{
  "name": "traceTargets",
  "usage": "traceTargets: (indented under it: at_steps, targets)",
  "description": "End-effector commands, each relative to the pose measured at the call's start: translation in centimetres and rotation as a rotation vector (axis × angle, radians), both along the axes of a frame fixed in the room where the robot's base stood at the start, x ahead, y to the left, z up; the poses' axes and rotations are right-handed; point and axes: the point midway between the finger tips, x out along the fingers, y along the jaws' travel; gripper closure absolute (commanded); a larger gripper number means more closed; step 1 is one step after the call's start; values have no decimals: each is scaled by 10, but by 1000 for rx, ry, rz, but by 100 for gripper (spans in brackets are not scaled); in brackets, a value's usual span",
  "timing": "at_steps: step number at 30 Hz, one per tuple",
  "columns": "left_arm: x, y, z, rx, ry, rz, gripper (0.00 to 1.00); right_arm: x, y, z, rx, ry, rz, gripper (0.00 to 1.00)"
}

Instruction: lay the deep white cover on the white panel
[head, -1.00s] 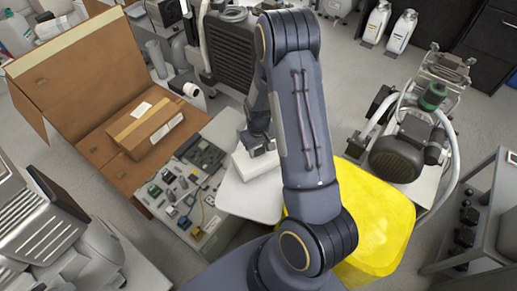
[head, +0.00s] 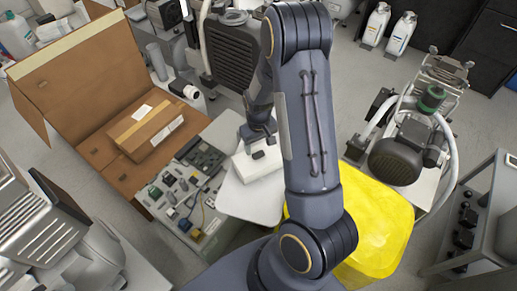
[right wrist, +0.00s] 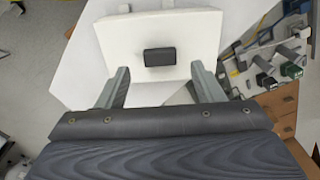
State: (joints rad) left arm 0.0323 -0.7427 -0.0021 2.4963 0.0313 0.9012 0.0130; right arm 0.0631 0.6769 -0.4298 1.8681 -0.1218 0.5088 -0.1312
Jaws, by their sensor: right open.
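The deep white cover (head: 247,168) is a white block-like piece with a small dark grip on top. It rests on the white panel (head: 250,202), near the panel's upper part in the head view. In the right wrist view the cover (right wrist: 125,45) lies just ahead of my fingers, over the pale panel (right wrist: 75,80). My right gripper (head: 260,143) is open and empty, just behind the dark grip. In the right wrist view its two fingers (right wrist: 160,69) stand apart on either side of the grip. My arm hides the panel's right side. My left gripper is not in view.
A board with several small parts (head: 185,190) is left of the panel. An open cardboard box (head: 85,85) holds a smaller carton (head: 145,128). A yellow bin (head: 385,235) stands right of my arm, with a compressor (head: 400,155) beyond it.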

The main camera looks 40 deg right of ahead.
Motion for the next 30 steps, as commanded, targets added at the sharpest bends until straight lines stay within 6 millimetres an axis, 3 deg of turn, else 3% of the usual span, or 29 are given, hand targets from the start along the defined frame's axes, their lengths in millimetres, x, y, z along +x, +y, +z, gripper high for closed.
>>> traceTargets:
  at_steps: [1,6,16,19,23,27,30]
  targets:
    - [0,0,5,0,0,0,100,1,0,16,-1,-5,1,39]
    - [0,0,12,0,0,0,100,1,1,50,0,-4,1,39]
    - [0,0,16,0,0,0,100,-2,5,88,18,-18,-9,39]
    - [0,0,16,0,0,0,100,-11,17,114,69,-65,-29,39]
    - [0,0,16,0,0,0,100,-36,44,165,168,-162,-53,39]
    - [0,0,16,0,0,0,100,-76,76,215,259,-272,-51,39]
    - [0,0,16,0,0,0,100,-108,98,240,302,-347,-38,39]
